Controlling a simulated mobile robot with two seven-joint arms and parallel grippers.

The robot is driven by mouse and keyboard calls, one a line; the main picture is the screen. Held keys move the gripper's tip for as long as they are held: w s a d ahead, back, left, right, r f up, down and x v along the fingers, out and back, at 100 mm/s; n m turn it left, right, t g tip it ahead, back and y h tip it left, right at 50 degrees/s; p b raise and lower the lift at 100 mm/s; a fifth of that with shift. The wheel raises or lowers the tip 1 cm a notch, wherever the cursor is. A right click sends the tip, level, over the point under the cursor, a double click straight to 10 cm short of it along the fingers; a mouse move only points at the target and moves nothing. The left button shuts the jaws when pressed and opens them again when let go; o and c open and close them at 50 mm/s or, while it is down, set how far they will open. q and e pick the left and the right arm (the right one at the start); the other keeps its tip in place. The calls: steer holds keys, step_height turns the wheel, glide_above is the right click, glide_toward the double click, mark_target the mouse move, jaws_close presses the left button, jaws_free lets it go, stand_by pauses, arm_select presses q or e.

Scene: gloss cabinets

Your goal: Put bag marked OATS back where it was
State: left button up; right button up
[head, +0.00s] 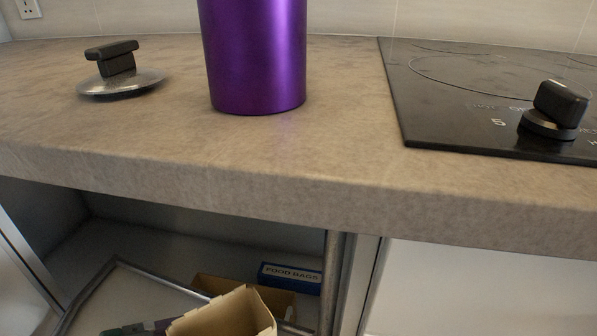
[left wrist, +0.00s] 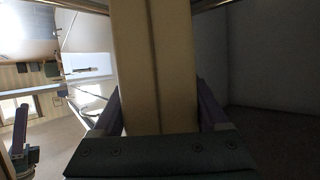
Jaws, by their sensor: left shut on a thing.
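A tan paper bag (head: 228,316) with an open, folded-looking top shows at the bottom of the head view, within the cabinet opening under the counter. Its lower part is cut off by the frame, and no OATS marking shows. In the left wrist view the bag (left wrist: 158,55) stands as a tall pale block between my left gripper's purple fingers. My left gripper (left wrist: 158,115) is shut on the bag. In the head view only a bit of this gripper (head: 150,328) shows, left of the bag. I cannot make out my right gripper.
A blue FOOD BAGS box (head: 290,278) and a brown box (head: 215,283) lie behind the bag. A metal post (head: 332,280) stands to their right. Above, the counter (head: 250,170) holds a purple canister (head: 256,60), a lid (head: 120,75) and a black hob (head: 480,90).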

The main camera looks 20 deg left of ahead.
arm_select(q)
steer(key=shift+f, duration=0.1)
steer(key=o, duration=1.3)
steer(key=shift+c, duration=0.2)
steer(key=shift+r, duration=0.25)
steer(key=p+v, duration=0.3)
steer(key=v, duration=0.9)
steer(key=shift+p, duration=0.3)
